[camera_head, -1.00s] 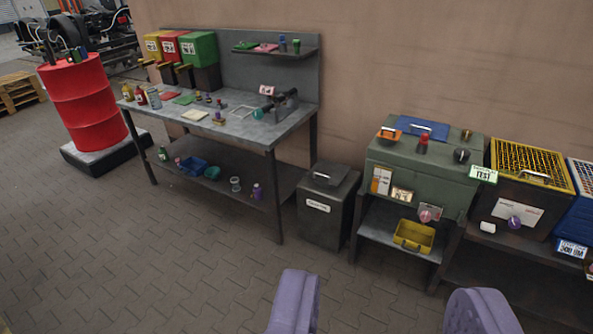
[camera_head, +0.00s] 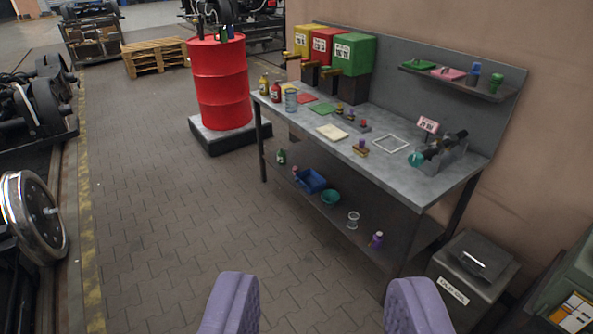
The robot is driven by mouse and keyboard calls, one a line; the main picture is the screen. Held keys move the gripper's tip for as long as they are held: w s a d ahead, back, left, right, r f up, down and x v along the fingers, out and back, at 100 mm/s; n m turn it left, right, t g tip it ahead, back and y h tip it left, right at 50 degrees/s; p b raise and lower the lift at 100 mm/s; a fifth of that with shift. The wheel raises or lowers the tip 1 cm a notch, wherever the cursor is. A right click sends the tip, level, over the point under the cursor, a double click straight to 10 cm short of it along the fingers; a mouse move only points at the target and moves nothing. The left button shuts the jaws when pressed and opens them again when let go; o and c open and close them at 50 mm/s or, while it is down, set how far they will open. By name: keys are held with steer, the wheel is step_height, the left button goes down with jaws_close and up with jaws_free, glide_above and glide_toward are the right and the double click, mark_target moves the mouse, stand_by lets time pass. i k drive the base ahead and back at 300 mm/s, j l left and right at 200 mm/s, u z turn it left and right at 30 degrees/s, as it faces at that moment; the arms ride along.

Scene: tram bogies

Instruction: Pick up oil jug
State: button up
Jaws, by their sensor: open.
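A workbench (camera_head: 372,157) stands against the wall, centre right. On its far left end stand a yellow bottle (camera_head: 264,85), a red bottle (camera_head: 276,92) and a grey translucent jug-like container (camera_head: 291,99). I cannot tell for sure which of these is the oil jug; the grey container looks most like a jug. A small dark green bottle (camera_head: 281,157) stands on the lower shelf. My gripper (camera_head: 322,300) shows as two purple fingers at the bottom edge. It is open and empty, in front of the bench and well apart from these things.
A red drum (camera_head: 220,85) stands on a dark base left of the bench. Yellow, red and green (camera_head: 354,54) tapped containers stand at the bench's back. A grey bin (camera_head: 470,270) is at lower right. Paved floor (camera_head: 160,200) is free at left, up to a wheelset (camera_head: 35,215).

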mark_target(290, 94)
steer(key=i+l+u, duration=0.1)
steer(key=i+u, duration=0.15)
steer(key=i, duration=1.65)
steer(key=i+j, duration=0.1)
steer(key=i, duration=1.1)
steer(key=i+j, duration=0.1)
steer(key=i, duration=1.1)
steer(key=i+j+z, duration=0.1)
steer(key=i+z, duration=0.15)
steer(key=i, duration=0.15)
steer(key=i+j+z, duration=0.3)
steer(key=i, duration=0.15)
steer(key=i+j+z, duration=0.25)
steer(key=i+l, duration=0.05)
steer(key=i, duration=0.1)
